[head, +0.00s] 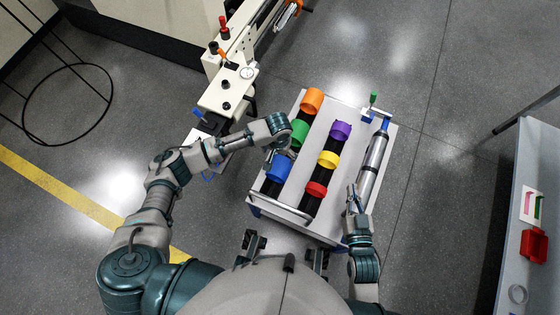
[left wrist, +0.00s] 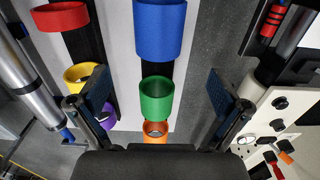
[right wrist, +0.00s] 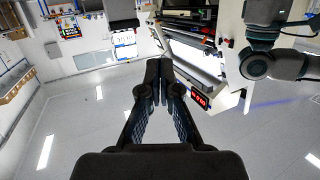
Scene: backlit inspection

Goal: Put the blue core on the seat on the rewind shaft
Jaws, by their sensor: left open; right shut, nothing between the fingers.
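The blue core (head: 279,169) lies in the left row of the white cart, nearest the cart handle. It is large at the top of the left wrist view (left wrist: 159,28). My left gripper (head: 283,152) is over that row, close to the blue and green cores. Its fingers (left wrist: 157,88) are spread with nothing held; I cannot tell whether they touch a core. My right gripper (head: 352,194) is shut and empty near the cart's right side; its closed fingertips show in the right wrist view (right wrist: 160,78). I cannot surely identify the rewind shaft or its seat.
Green (head: 299,132) and orange (head: 311,100) cores share the blue core's row. Purple (head: 340,131), yellow (head: 328,159) and red (head: 316,189) cores form another row. A silver roller (head: 374,162) lies along the cart's right edge. A cream machine (head: 228,88) stands beyond my left arm.

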